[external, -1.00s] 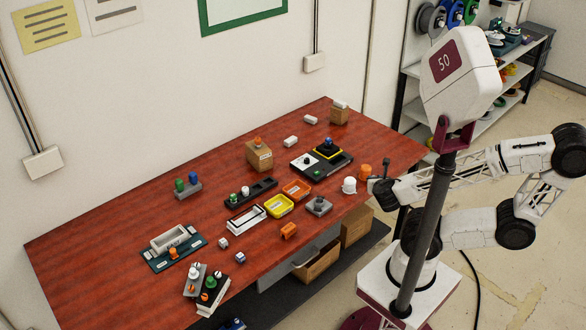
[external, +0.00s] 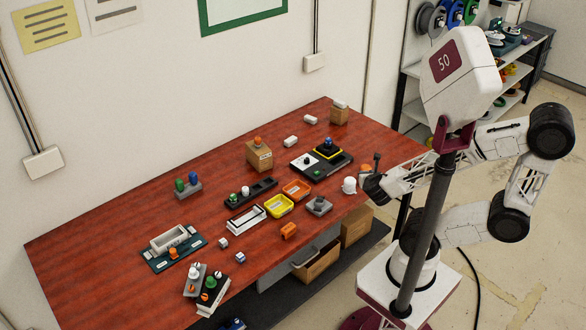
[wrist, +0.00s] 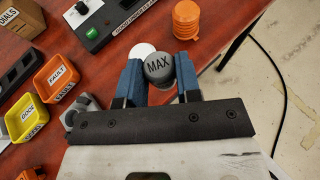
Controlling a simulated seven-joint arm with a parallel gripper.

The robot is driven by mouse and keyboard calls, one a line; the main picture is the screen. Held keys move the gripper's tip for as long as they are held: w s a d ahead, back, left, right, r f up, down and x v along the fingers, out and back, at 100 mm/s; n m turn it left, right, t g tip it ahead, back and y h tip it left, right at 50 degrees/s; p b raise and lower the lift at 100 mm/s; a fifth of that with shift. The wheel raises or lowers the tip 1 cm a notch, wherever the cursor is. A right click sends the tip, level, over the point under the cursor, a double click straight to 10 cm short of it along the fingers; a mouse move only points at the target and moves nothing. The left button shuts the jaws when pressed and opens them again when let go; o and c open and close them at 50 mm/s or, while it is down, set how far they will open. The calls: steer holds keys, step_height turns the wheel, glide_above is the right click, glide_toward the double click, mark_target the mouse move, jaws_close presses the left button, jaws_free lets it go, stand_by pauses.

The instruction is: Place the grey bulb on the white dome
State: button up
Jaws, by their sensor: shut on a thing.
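The grey bulb (wrist: 159,67), marked MAX, sits between the blue fingers of my gripper (wrist: 159,75) in the wrist view. The gripper is shut on it. The white dome (wrist: 139,50) shows just behind the bulb and left finger, partly hidden by them. In the external view the white dome (external: 349,185) stands near the table's right front edge, with my gripper (external: 372,176) close on its right. The held bulb cannot be made out clearly there. I cannot tell whether bulb and dome touch.
An orange ribbed piece (wrist: 187,19) stands near the table edge beyond my right finger. Yellow (external: 278,206) and orange (external: 296,190) trays lie to the left. A black-and-white control box (external: 321,160) is further back. The floor lies beyond the edge.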

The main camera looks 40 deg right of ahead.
steer(key=w, duration=0.8)
steer(key=shift+w+d+f, duration=0.1)
steer(key=shift+d+f, duration=0.25)
steer(key=shift+d, duration=0.05)
steer(key=shift+f, duration=1.75)
steer(key=shift+f, duration=0.1)
steer(key=o, duration=0.9)
steer(key=shift+f, duration=0.1)
steer(key=shift+r, duration=0.2)
steer(key=shift+v, duration=5.95)
